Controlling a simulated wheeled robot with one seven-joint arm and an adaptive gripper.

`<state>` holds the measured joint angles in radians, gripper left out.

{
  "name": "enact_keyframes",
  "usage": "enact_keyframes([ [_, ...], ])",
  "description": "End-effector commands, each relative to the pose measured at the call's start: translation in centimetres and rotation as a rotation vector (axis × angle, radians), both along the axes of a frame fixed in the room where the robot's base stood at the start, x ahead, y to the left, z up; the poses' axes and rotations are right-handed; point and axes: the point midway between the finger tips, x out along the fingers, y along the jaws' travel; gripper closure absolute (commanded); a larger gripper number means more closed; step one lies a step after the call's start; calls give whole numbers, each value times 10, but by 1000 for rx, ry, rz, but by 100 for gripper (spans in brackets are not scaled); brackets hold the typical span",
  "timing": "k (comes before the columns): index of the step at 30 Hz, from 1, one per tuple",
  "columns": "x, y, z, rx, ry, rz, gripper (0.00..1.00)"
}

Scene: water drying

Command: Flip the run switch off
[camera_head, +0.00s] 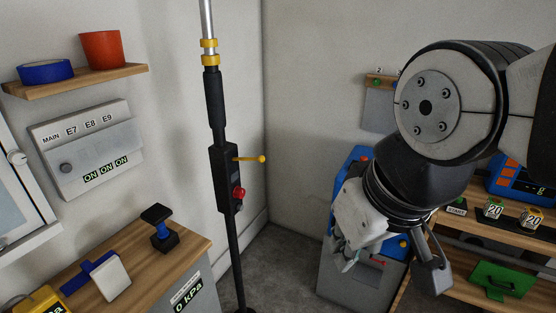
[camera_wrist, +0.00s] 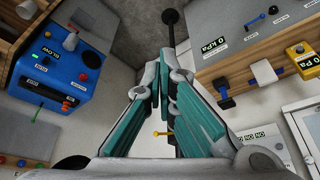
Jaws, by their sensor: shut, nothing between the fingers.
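No label that I can read says "run", so I cannot tell which control is the run switch. A black control box (camera_head: 225,180) on an upright pole carries a yellow lever (camera_head: 250,159) sticking out to the right and a red knob (camera_head: 238,192). The yellow lever also shows in the wrist view (camera_wrist: 160,133), partly behind my fingers. A blue machine (camera_wrist: 45,75) with a white knob, red buttons and small displays is at the left of the wrist view; my arm hides much of it in the head view. My gripper (camera_wrist: 161,78) is shut and empty, apart from the lever.
A wall panel (camera_head: 88,150) shows several ON displays. A shelf (camera_head: 75,80) holds an orange cup and blue ring. Shelves with dice-like blocks stand right. Floor beside the pole is clear.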

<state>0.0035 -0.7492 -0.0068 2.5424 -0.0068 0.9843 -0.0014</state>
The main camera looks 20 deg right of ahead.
Motion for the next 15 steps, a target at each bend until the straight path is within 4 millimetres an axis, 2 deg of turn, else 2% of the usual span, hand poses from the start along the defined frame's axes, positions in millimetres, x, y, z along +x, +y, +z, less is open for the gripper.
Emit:
enact_keyframes([
  [4, 10, 4, -20, 81, 63, -105, 100],
  [8, 33, 14, -58, 272, 203, -352, 100],
  [11, 60, 23, -89, 475, 336, -613, 100],
  [15, 108, 27, -123, 777, 517, -987, 100],
])
